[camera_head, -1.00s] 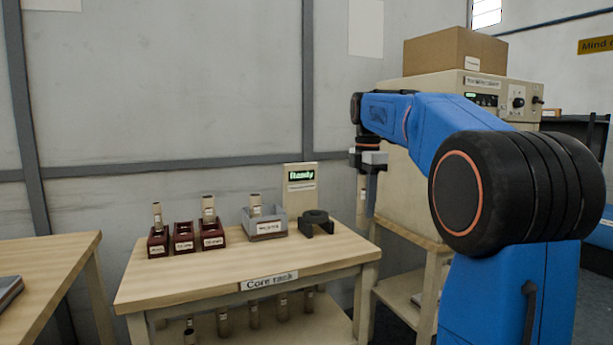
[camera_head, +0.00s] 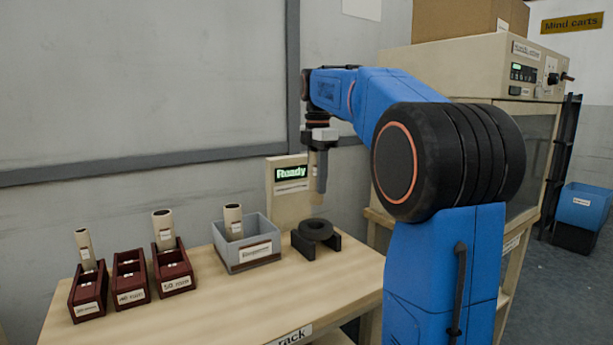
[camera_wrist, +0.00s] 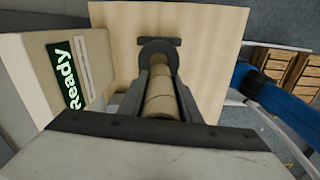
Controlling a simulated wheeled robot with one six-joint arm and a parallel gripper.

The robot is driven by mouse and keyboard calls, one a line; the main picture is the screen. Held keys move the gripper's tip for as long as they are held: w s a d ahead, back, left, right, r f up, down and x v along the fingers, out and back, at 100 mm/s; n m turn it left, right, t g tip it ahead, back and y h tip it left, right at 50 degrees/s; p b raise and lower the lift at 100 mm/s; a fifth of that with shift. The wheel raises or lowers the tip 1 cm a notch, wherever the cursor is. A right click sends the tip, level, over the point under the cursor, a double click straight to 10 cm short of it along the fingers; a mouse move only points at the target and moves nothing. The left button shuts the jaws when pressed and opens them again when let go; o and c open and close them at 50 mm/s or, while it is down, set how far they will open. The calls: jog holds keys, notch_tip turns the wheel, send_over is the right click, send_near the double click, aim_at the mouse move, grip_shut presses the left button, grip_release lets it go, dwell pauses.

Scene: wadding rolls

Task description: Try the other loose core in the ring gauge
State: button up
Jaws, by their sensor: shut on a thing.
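My gripper (camera_head: 318,190) is shut on a tan cardboard core (camera_wrist: 162,100), which points down between the fingers. The dark ring gauge (camera_head: 316,230) stands on its stand at the table's right end. In the head view my gripper is upright just above the ring gauge. In the wrist view the core's far end lines up with the dark ring (camera_wrist: 157,47), and I cannot tell whether it touches. Another core (camera_head: 233,220) with a white label stands in the grey bin (camera_head: 250,256), left of the gauge.
Three dark red holders stand on the left: the left (camera_head: 88,295) and right (camera_head: 176,272) hold cores, the middle (camera_head: 130,283) is empty. A display reading "Ready" (camera_head: 290,174) stands behind the gauge. The table's front (camera_head: 240,315) is clear. A beige machine (camera_head: 470,60) is at the right.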

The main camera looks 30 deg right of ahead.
aim_at(317, 199)
jog(key=shift+w+f, duration=0.15)
jog(key=shift+f, duration=2.75)
jog(key=shift+f, duration=2.4)
dwell(2.7)
